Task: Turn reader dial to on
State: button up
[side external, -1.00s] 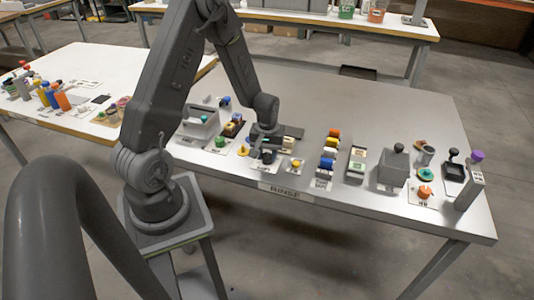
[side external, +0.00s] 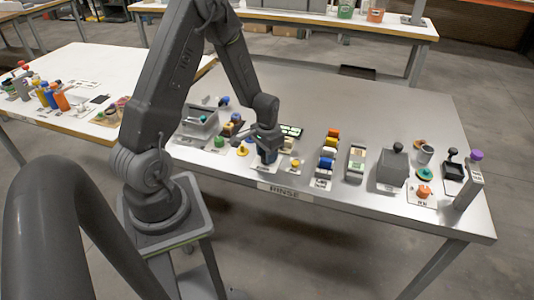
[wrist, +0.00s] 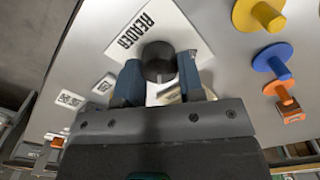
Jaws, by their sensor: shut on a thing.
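The dark round reader dial (wrist: 158,56) sits beside a white label reading READER (wrist: 140,30) in the wrist view. My gripper (wrist: 160,70) is shut on the dial, with one blue-grey finger on each side of it. In the side view my gripper (side external: 268,157) is low over the metal table, and the dial is mostly hidden by it. Just behind it, the reader's screen (side external: 291,131) is lit with bright green-white marks.
A yellow knob (side external: 295,163) stands close right of my gripper. Coloured blocks (side external: 328,150), a grey box (side external: 391,172) and an orange knob (side external: 424,192) stand farther right. A grey tray (side external: 197,121) is to the left. The table's back (side external: 380,105) is clear.

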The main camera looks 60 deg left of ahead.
jog(key=shift+m, duration=0.3)
jog(key=o, duration=0.9)
jog(key=shift+r, duration=0.15)
notch_tip(320, 180, up, 14)
jog(key=shift+f, duration=0.2)
jog(key=s+d+r+t, duration=0.2)
jog(key=s+d+r, duration=0.2)
jog(key=d+r, duration=0.1)
jog(key=s+d+r+m+t, duration=0.1)
jog(key=s+d+r, duration=0.3)
jog(key=d, duration=0.3)
jog(key=s+d+r+m+t, duration=0.1)
jog(key=s+d+r+t, duration=0.1)
jog(key=s+d+r, duration=0.2)
jog(key=shift+s+d+r+t, duration=0.15)
jog(key=shift+d+r, duration=0.25)
jog(key=shift+d, duration=0.4)
jog(key=shift+s+d+r+t, duration=0.15)
jog(key=shift+d+r, duration=0.25)
jog(key=shift+d, duration=0.35)
